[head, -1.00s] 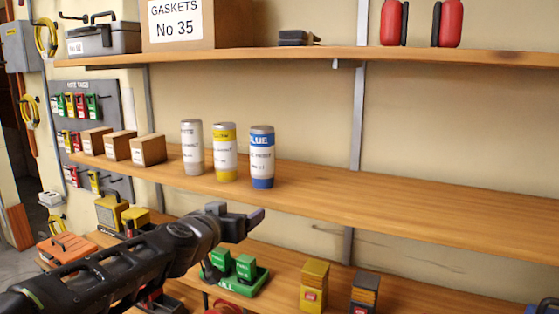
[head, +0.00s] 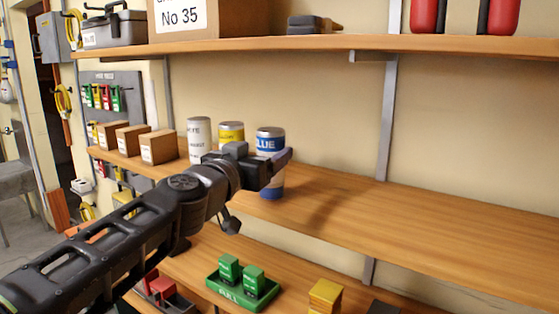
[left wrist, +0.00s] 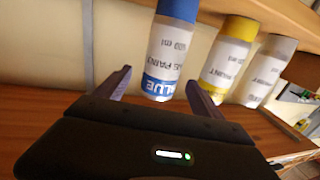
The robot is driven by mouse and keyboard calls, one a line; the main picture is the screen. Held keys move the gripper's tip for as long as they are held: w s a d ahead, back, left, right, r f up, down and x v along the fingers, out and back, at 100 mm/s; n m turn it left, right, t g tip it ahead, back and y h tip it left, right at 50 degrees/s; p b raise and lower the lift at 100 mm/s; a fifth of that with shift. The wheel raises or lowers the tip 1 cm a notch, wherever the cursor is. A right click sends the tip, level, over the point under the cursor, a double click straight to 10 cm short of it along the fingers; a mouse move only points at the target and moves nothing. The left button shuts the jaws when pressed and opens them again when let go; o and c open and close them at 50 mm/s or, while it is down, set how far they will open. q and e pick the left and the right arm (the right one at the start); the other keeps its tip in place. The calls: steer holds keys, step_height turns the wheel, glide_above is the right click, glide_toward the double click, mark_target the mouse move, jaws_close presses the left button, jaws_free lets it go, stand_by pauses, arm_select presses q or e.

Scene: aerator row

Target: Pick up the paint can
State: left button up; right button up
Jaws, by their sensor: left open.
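Three paint cans stand upright in a row on the middle shelf: a white can (head: 199,137), a yellow-banded can (head: 231,132) and a blue-banded can (head: 269,142). My left gripper (head: 274,166) is in front of the blue can and hides its middle. In the left wrist view the open fingers (left wrist: 158,88) point at the blue can (left wrist: 168,58), whose blue end shows in the space between them. The yellow can (left wrist: 226,62) and white can (left wrist: 267,72) stand beside it there. I cannot tell whether either finger touches the blue can. My right gripper is not in view.
Several small cardboard boxes (head: 158,146) stand left of the cans. The middle shelf (head: 430,213) is clear to their right. The upper shelf (head: 380,44) runs above. A green tray (head: 243,291) with green boxes is on the lower shelf.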

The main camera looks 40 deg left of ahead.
arm_select(q)
steer(key=shift+s, duration=0.15)
steer(key=shift+x, duration=0.9)
steer(key=shift+w, duration=0.45)
steer(key=shift+a, duration=0.1)
steer(key=x, duration=0.5)
steer(key=shift+w+b, duration=0.2)
steer(key=shift+b, duration=0.1)
jaws_close()
